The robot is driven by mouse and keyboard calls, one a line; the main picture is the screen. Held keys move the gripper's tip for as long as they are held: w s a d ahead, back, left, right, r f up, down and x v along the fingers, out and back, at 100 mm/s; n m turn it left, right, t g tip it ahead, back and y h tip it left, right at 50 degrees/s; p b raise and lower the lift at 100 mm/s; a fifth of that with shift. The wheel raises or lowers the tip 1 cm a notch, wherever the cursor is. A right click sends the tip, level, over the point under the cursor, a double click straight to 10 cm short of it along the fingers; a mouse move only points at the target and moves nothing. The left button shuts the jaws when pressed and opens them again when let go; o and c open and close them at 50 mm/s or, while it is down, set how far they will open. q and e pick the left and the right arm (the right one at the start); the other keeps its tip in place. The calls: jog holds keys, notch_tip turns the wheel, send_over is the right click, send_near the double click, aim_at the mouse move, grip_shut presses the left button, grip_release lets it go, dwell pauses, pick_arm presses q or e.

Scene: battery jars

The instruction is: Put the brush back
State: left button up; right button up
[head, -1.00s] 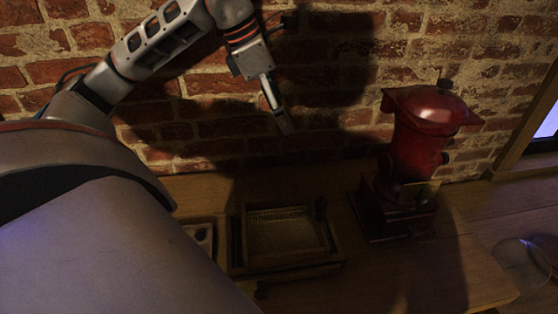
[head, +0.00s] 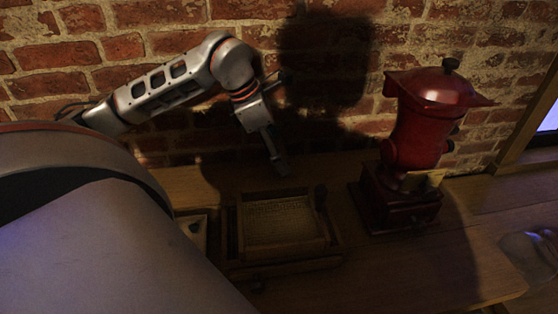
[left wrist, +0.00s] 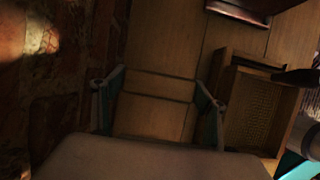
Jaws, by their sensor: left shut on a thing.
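My left gripper (head: 279,163) points down in front of the brick wall, just above the back edge of the wooden tray. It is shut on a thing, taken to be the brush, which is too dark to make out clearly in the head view. In the left wrist view the two fingers of my left gripper (left wrist: 157,95) stand apart, with wood-coloured surface showing between them. The wooden tray (head: 233,262) with a mesh-like inner panel sits on the wooden counter; it also shows in the left wrist view (left wrist: 228,115).
A red grinder (head: 420,135) stands on the counter right of the tray. A small dark upright piece (head: 320,193) is at the tray's right corner. The brick wall (head: 460,60) is close behind. A glass-like object (head: 530,250) is at the right.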

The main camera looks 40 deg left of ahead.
pick_arm(q)
notch_tip(320, 180, down, 3)
jog(key=shift+r, duration=0.1)
dwell(0.3)
jog(key=shift+f, duration=0.2)
jog(key=o, duration=1.1)
jog(key=shift+c, duration=0.2)
jog(key=shift+r, duration=0.1)
